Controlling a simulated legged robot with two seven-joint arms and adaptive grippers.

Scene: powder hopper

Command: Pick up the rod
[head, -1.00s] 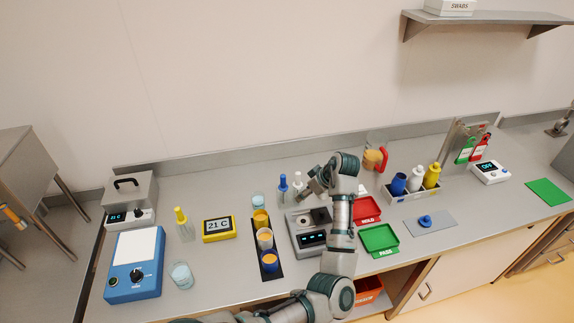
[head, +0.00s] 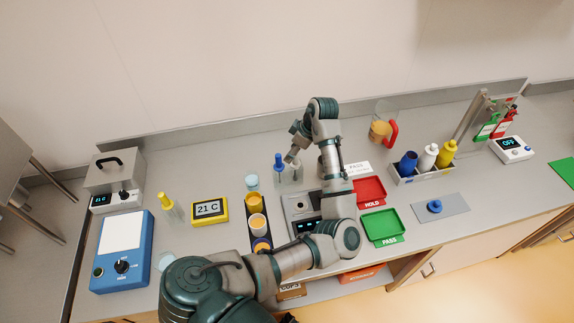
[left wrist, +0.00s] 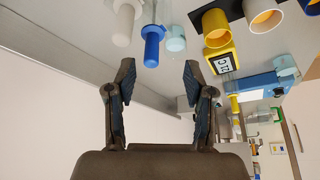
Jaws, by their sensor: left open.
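A blue-handled rod (head: 279,161) stands upright at the back of the bench; its blue handle (left wrist: 152,45) shows above the fingertips in the left wrist view. A white-handled rod (left wrist: 125,22) is beside it, partly hidden by my gripper in the head view. A yellow-handled rod (head: 166,201) stands farther left, by the yellow display. The frames do not show which rod is meant. My left gripper (head: 295,143) is open and empty, close to the blue and white handles; its two spread fingers (left wrist: 160,78) show in the left wrist view. My right gripper is out of view.
Cups of orange powder (head: 254,202) stand in a row in front of the rods. A grey device (head: 300,205) sits under my arm. Red HOLD (head: 370,191) and green PASS (head: 383,227) trays lie to its right. A jug (head: 381,130) stands behind.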

